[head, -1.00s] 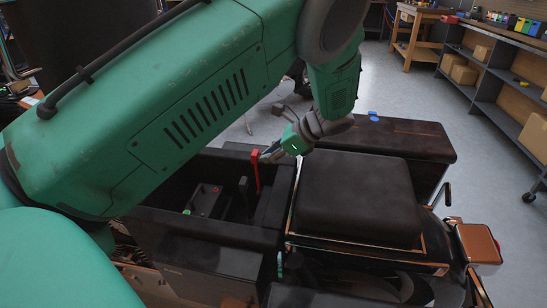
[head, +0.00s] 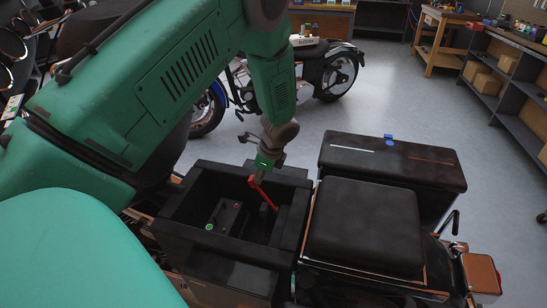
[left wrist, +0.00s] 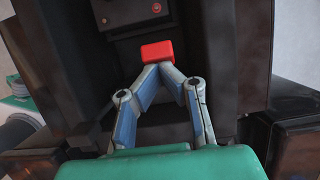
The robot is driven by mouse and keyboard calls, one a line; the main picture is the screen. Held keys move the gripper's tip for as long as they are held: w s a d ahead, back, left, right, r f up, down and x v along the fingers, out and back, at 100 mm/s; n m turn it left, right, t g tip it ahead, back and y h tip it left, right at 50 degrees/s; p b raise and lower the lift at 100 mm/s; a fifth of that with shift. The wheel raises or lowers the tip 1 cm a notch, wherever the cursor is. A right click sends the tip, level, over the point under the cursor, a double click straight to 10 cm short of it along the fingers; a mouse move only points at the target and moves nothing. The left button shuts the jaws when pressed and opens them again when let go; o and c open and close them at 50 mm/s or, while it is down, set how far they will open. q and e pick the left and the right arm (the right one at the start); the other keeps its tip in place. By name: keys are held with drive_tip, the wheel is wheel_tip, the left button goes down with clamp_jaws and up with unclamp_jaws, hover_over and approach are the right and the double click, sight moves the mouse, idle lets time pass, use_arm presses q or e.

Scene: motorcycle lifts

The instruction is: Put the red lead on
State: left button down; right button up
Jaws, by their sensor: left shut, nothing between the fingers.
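The red lead (head: 263,192) leans inside the open black box on the motorcycle, its upper end at my left gripper. Its red end also shows in the left wrist view (left wrist: 157,51), just beyond my fingertips. My left gripper (head: 256,181) is over the box, pointing down. In the left wrist view its fingers (left wrist: 167,69) meet at the tips with nothing between them. Whether they touch the red end, I cannot tell. The dark battery (head: 228,214) sits in the box left of the lead. A red terminal (left wrist: 156,7) shows on it in the wrist view.
The box walls (head: 215,250) stand around the battery and lead. The black seat (head: 362,225) is right of the box, with a long black case (head: 395,160) behind it. Another motorcycle (head: 335,75) stands farther back. Grey floor between is open.

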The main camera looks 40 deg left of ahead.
use_arm(q)
drive_tip(key=s+a+f+t+h+p, duration=0.1)
drive_tip(key=s+a+f+h+p, duration=0.15)
drive_tip(key=a, duration=0.25)
drive_tip(key=b, duration=0.2)
hover_over(232, 205)
drive_tip(key=shift+y, duration=0.35)
drive_tip(key=f, duration=0.5)
drive_tip(key=d+f, duration=0.1)
drive_tip(key=f, duration=0.2)
drive_tip(key=shift+a+f+b, duration=0.25)
drive_tip(key=shift+f+b, duration=0.35)
drive_tip(key=shift+f, duration=0.65)
use_arm(e)
drive_tip(key=shift+r, duration=0.1)
use_arm(q)
drive_tip(key=shift+s, duration=0.1)
drive_tip(key=shift+d+f, duration=0.1)
